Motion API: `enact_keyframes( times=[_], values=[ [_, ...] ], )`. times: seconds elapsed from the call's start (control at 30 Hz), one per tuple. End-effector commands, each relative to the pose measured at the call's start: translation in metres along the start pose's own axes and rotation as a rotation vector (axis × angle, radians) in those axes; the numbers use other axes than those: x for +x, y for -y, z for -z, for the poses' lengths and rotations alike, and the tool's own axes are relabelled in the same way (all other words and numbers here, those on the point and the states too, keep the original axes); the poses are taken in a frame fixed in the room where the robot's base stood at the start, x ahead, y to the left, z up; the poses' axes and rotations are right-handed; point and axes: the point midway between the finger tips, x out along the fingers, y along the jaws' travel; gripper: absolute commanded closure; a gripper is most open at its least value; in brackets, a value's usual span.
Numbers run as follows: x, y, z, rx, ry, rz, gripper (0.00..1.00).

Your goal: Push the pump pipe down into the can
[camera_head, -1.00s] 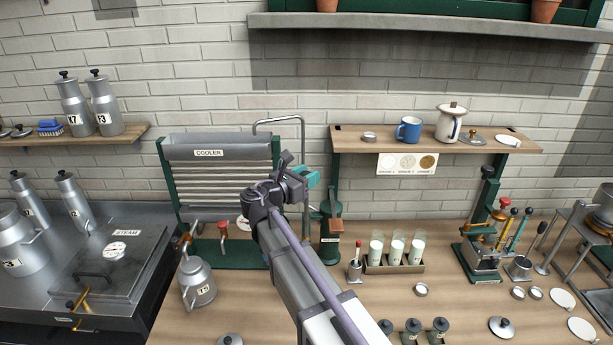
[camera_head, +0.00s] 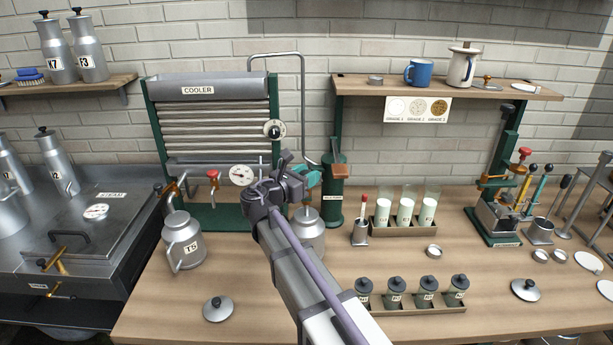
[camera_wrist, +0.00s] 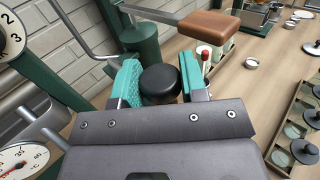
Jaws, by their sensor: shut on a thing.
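My gripper (camera_head: 305,178), teal-padded, is in front of the cooler and above a grey metal can (camera_head: 310,228), which my arm partly hides. In the wrist view my gripper (camera_wrist: 163,84) is shut around a round black knob (camera_wrist: 160,80) that sits between the pads. What is under the knob is hidden, so I cannot tell whether it tops the pump pipe. A bent chrome pipe (camera_head: 302,100) arches from the cooler down beside the green pump (camera_head: 332,200). The pump has a brown handle (camera_wrist: 208,27), close beyond my fingers in the wrist view. The can's mouth is hidden.
The cooler (camera_head: 208,92) with its dials stands close behind the gripper. A can marked T5 (camera_head: 183,240) and a loose lid (camera_head: 217,309) are to the left. A rack of milk glasses (camera_head: 404,228) and a rack of lidded jars (camera_head: 420,305) are to the right.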

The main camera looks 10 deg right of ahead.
Motion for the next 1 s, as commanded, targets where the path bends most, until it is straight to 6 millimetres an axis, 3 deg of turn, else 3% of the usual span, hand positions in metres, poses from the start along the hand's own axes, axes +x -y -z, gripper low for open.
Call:
enact_keyframes(
  times=[0.33, 0.37, 0.57, 0.87, 1.0],
  values=[
    [0.0, 0.001, 0.004, 0.003, -0.01, 0.003, 1.0],
    [0.0, 0.001, 0.004, 0.003, -0.01, 0.003, 0.58],
    [0.0, 0.001, 0.003, 0.002, -0.007, 0.002, 0.39],
    [-0.004, 0.001, 0.003, 0.002, -0.006, 0.001, 0.37],
    [-0.027, 0.001, 0.002, 0.002, -0.006, -0.002, 0.37]
  ],
)
